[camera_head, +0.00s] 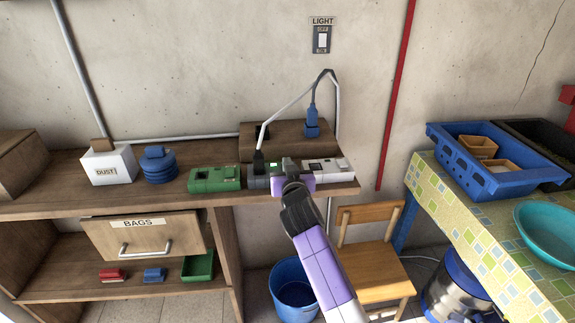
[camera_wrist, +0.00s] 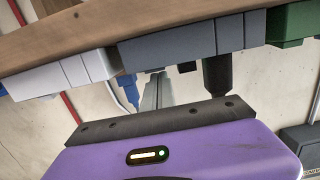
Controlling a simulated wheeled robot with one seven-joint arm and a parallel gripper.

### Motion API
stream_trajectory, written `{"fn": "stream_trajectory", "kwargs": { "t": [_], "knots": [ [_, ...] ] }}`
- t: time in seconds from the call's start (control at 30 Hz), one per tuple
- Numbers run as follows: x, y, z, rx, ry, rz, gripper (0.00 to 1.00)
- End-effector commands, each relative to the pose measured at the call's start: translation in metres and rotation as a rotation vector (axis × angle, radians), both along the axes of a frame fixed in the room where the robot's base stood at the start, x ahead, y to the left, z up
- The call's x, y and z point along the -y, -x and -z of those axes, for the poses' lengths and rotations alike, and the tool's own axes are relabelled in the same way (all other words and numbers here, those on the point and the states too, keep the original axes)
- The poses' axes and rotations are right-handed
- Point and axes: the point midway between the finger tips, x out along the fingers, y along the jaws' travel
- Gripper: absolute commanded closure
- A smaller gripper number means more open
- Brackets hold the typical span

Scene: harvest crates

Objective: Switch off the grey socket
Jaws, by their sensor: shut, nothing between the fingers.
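The grey socket (camera_head: 256,182) sits on the wooden shelf between a green and a white socket block. A black plug (camera_head: 258,162) stands in its left part, and a small green glow shows near its right part. My gripper (camera_head: 289,167) is shut and empty at the right part of the grey socket, hiding some of it. In the wrist view, which is upside down, the grey socket (camera_wrist: 185,42) is at the top centre with the black plug (camera_wrist: 216,76) below it. My thin fingers (camera_wrist: 157,82) reach towards the socket there; whether they touch it is unclear.
The green socket block (camera_head: 214,180) is close on the left, the white one (camera_head: 329,170) close on the right. A blue plug (camera_head: 312,122) and cables rise behind. A white dust box (camera_head: 108,166) and a blue round container (camera_head: 158,167) stand farther left.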

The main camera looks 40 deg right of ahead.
Motion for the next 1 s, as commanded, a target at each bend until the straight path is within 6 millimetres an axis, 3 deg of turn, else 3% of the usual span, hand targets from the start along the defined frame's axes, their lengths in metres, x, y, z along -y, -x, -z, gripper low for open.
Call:
{"fn": "stream_trajectory", "kwargs": {
  "t": [0.63, 0.77, 0.97, 1.0],
  "knots": [
    [0.001, -0.001, 0.002, -0.037, -0.025, 0.001, 1.0],
    [0.002, -0.003, -0.01, -0.035, -0.023, 0.001, 1.0],
    [0.007, -0.011, -0.048, -0.035, -0.025, 0.001, 1.0],
    [0.001, -0.003, -0.04, -0.037, -0.024, 0.0, 1.0]
  ]
}}
